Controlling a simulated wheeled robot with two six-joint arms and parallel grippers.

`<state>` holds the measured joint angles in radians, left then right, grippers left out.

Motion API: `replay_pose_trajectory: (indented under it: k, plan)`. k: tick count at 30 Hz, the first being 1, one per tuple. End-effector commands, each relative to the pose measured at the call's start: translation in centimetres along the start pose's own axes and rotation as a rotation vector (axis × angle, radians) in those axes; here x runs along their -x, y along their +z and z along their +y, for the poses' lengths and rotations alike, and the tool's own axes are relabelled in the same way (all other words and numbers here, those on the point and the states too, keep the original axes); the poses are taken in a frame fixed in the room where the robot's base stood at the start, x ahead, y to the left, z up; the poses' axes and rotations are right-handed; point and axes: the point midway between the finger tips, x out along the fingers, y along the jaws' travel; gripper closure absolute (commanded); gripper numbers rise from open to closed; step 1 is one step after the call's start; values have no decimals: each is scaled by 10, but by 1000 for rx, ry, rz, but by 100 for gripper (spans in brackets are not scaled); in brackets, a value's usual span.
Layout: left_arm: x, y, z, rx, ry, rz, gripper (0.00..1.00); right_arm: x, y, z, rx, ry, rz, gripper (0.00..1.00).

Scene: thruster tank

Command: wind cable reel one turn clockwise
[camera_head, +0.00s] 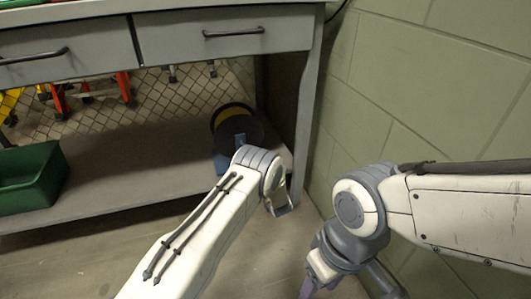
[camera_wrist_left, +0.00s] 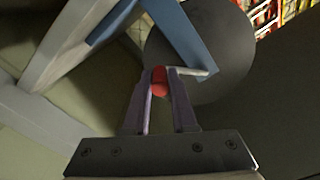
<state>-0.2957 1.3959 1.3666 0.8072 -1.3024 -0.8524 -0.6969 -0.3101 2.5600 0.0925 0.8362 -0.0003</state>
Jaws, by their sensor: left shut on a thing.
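The cable reel (camera_head: 238,130) stands on the lower shelf under the workbench, a dark drum with a yellow band and a blue stand. In the left wrist view its dark round side (camera_wrist_left: 225,50) and the blue stand (camera_wrist_left: 185,38) show close up. A red crank knob (camera_wrist_left: 159,82) sits at the end of a short pale crank arm (camera_wrist_left: 194,72). My left gripper (camera_wrist_left: 162,78) is shut on the red knob. In the head view my left arm hides this gripper and the knob. Part of my right gripper (camera_head: 306,289) shows at the bottom edge, its tips cut off.
A green bin (camera_head: 52,178) stands on the lower shelf (camera_head: 135,170) at left. Two drawers (camera_head: 225,32) are above, and a bench leg (camera_head: 308,105) stands right of the reel. A green block wall (camera_head: 430,90) bounds the right.

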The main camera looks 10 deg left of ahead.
Motion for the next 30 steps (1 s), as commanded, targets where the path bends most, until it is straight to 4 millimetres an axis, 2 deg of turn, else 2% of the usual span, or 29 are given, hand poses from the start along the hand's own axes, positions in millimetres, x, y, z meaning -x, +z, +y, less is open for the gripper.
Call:
replay_pose_trajectory:
  k: [18,30]
  plan:
    - [1,35,-18,-566,4,-3,100,26,-1,-2,0,0,0,45]
    - [1,46,-28,-775,5,-3,100,34,-2,-2,0,0,0,45]
